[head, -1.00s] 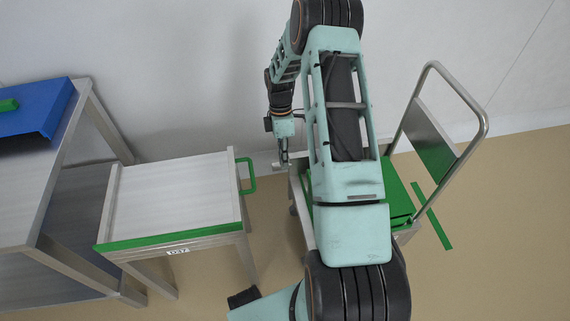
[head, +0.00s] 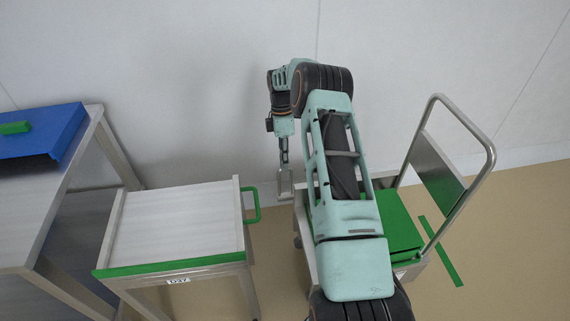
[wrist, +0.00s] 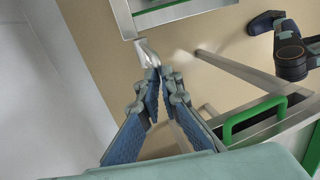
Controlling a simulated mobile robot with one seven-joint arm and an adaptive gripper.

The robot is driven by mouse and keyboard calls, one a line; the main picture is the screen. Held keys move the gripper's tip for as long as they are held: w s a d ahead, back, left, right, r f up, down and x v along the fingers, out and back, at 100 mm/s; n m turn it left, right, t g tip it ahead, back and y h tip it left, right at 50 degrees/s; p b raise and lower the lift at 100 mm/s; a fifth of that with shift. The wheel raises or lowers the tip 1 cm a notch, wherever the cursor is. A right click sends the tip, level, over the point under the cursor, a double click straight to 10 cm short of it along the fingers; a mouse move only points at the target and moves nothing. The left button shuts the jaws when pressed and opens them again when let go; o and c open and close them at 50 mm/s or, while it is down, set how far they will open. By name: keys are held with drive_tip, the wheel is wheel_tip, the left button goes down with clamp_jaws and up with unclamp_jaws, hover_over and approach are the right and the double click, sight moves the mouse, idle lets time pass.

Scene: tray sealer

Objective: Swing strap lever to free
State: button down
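The strap lever (wrist: 147,52) shows in the wrist view as a small bright metal piece at the fingertips. In the head view, a grey metal piece (head: 286,190) hangs just below the fingers, beside the left edge of the cart; I take it for the same lever. My gripper (head: 284,163) points down there. In the wrist view its blue-padded fingers (wrist: 162,75) converge, with the tips close together at the metal end, and it looks shut on the lever. The fingertips hide part of the contact. I cannot see where the lever is fixed.
The push cart (head: 452,180) has a green load (head: 400,232), partly behind my arm. To the left stands a white-topped table (head: 180,222) with a green handle (head: 252,205). Further left is a table with a blue cover (head: 45,142). The wall is close behind.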

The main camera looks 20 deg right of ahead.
drive_tip(key=shift+w+d+f, duration=0.35)
drive_tip(key=shift+w+f, duration=0.35)
drive_tip(key=c, duration=2)
unclamp_jaws()
drive_tip(key=shift+f, duration=0.25)
drive_tip(key=shift+c, duration=0.2)
drive_tip(key=shift+w+r, duration=0.1)
drive_tip(key=shift+r, duration=0.05)
drive_tip(key=v, duration=1.2)
drive_tip(key=shift+s+a, duration=0.25)
drive_tip(key=shift+s, duration=0.1)
drive_tip(key=shift+s, duration=0.1)
